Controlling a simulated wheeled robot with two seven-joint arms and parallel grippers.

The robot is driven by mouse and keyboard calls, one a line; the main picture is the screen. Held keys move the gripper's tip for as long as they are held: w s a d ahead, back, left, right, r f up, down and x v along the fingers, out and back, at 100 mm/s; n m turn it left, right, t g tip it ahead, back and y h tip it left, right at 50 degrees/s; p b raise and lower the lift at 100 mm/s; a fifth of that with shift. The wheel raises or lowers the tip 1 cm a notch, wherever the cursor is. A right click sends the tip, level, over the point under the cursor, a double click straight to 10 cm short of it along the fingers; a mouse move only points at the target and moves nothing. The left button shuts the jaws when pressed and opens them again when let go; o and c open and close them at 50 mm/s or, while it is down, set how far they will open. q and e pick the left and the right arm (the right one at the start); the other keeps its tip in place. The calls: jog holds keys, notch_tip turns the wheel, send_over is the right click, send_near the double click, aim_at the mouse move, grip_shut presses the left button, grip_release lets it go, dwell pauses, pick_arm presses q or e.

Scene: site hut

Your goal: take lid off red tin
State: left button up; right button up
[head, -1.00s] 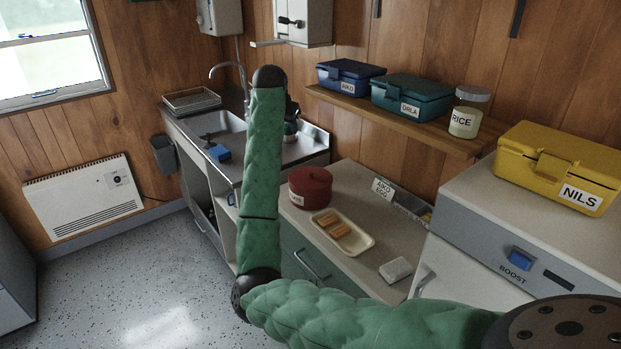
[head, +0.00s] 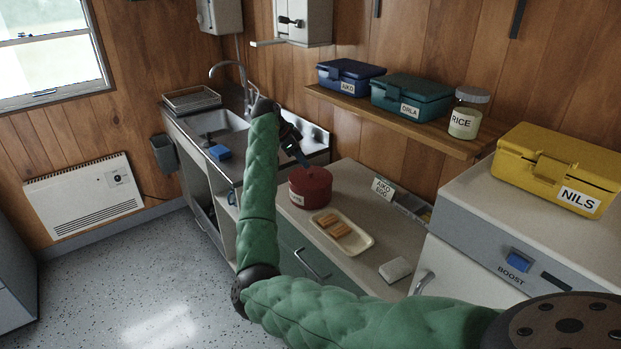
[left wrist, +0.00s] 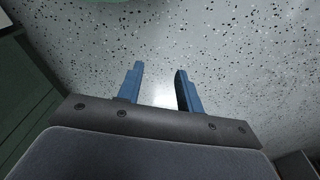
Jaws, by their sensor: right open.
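The red tin (head: 311,193) stands upright on the counter in the head view, its red lid (head: 304,175) on top. A white label on its front is partly hidden by my right arm. My right gripper (head: 305,164) is open, pointing down at the lid from above and behind; whether its fingertips touch the lid's knob I cannot tell. In the left wrist view my left gripper (left wrist: 160,88) is open and empty, its two blue fingers apart over the speckled floor. My left gripper does not show in the head view.
A cream tray (head: 343,243) with brown pieces sits just in front of the tin, with a white block (head: 395,270) further right. A shelf (head: 400,122) with lunch boxes and a rice jar (head: 467,112) overhangs the counter. The sink (head: 222,125) lies left.

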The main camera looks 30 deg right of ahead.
aim_at(310, 172)
jog(key=p+x, duration=0.1)
jog(key=x, duration=0.1)
jog(key=p+x, duration=0.1)
jog(key=x, duration=0.1)
jog(key=shift+w+a+f+p, duration=0.1)
jog(key=shift+a+f+p, duration=0.1)
jog(key=shift+f+p, duration=0.15)
jog(key=shift+d+f, duration=0.3)
jog(key=shift+f, duration=0.35)
pick_arm(q)
notch_tip(310, 172, down, 8)
jog(key=s+a, duration=0.1)
jog(key=a, duration=0.1)
jog(key=shift+s+t, duration=0.25)
jog(key=shift+t, duration=0.05)
pick_arm(e)
jog(key=shift+c, duration=0.5)
grip_shut()
